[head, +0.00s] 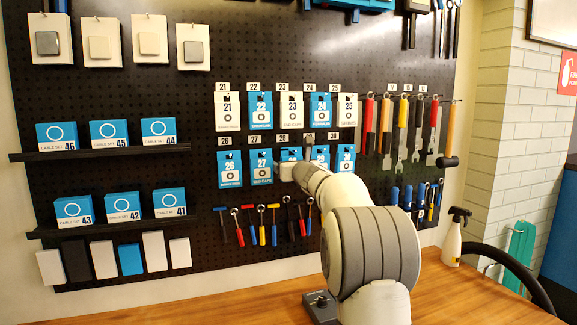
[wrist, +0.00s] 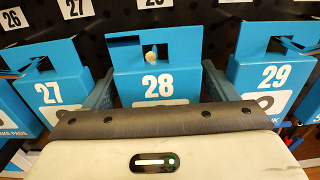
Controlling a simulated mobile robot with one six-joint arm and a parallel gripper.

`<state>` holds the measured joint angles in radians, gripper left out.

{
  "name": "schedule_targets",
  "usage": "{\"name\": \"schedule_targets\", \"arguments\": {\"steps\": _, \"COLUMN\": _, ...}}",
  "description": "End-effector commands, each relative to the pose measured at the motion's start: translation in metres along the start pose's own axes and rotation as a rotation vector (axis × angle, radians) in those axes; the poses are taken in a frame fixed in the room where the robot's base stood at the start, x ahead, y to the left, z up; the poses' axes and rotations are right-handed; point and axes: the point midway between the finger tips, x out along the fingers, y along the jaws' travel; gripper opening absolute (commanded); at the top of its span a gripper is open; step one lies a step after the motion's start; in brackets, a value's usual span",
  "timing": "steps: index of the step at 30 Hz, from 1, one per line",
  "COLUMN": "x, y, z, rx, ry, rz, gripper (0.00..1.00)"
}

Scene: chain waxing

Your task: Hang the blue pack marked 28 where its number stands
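The blue pack marked 28 (wrist: 158,84) is upright in the middle of the wrist view, facing me. Its number is white, and a pale peg tip (wrist: 151,57) shows in its top opening. My gripper (wrist: 158,72) has one finger along each side of the pack, and the fingertips meet its edges. In the head view the pack (head: 291,154) is partly hidden behind my gripper (head: 303,172). The number 28 label (wrist: 154,3) is on the board just above the pack; it also shows in the head view (head: 283,138).
Blue packs 27 (wrist: 50,92) and 29 (wrist: 268,76) hang close on either side. Tools hang right (head: 387,125) and below (head: 268,225). Shelves with blue boxes (head: 110,133) are at left. A wooden bench (head: 200,305) lies below, with a spray bottle (head: 453,243).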

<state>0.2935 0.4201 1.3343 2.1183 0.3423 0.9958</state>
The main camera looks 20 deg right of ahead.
Motion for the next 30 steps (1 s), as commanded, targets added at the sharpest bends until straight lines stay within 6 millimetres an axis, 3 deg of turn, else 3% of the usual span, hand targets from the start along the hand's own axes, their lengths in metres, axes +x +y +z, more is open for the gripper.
{"name": "schedule_targets", "arguments": {"steps": 11, "x": -0.003, "y": 0.0, "z": -0.001, "rx": 0.0, "ry": 0.0, "rz": 0.0, "gripper": 0.85}}
{"name": "schedule_targets", "arguments": {"steps": 24, "x": -0.063, "y": 0.0, "z": -0.002, "rx": -0.001, "ry": -0.001, "rz": -0.001, "gripper": 0.85}}
{"name": "schedule_targets", "arguments": {"steps": 30, "x": -0.077, "y": 0.0, "z": -0.001, "rx": 0.0, "ry": 0.0, "rz": 0.0, "gripper": 0.85}}
